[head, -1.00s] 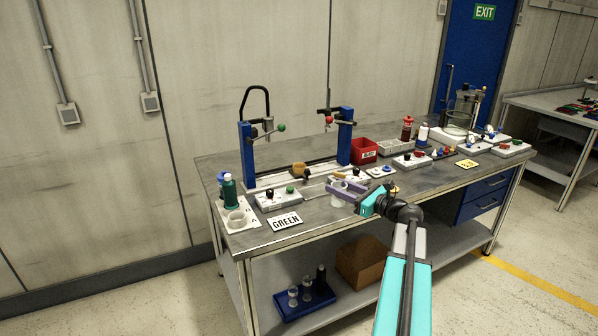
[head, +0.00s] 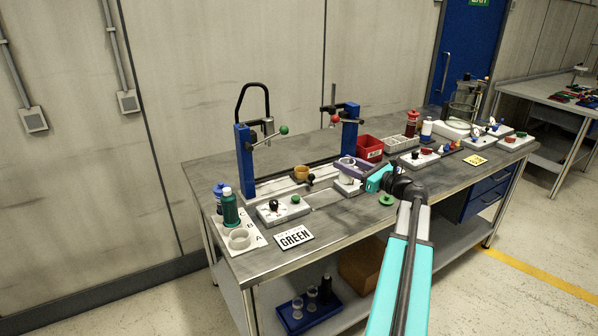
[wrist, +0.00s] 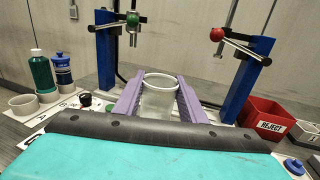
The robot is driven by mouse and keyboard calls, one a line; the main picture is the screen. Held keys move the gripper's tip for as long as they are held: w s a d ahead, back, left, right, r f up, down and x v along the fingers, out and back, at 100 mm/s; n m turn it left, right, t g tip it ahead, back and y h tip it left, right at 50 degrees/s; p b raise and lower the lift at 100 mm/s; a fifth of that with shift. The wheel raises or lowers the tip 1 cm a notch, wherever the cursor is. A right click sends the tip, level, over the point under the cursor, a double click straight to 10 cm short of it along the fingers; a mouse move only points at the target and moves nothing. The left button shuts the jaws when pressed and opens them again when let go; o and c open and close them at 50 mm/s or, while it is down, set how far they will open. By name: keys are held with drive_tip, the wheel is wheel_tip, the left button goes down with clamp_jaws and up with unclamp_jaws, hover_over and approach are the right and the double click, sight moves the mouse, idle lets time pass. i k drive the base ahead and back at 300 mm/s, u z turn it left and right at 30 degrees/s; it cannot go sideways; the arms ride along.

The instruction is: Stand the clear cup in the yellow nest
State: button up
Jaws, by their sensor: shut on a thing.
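The clear cup (head: 347,164) is held between the purple fingers of my gripper (head: 355,168), in front of the right blue post. In the wrist view, the cup (wrist: 158,98) stands about upright between the fingers (wrist: 157,104), its pale rim uppermost. The yellow nest (head: 301,173) sits between the two blue posts, left of the cup and apart from it. A dark knob is beside the nest. The nest cannot be made out in the wrist view, where the cup and fingers block the middle.
The left blue post (head: 245,160) and right blue post (head: 349,134) carry levers with ball ends. Bottles (head: 230,206) stand left; a red REJECT bin (head: 369,148) stands right.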

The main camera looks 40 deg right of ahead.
sight(301, 177)
drive_tip(key=i, duration=0.85)
drive_tip(key=u, duration=0.05)
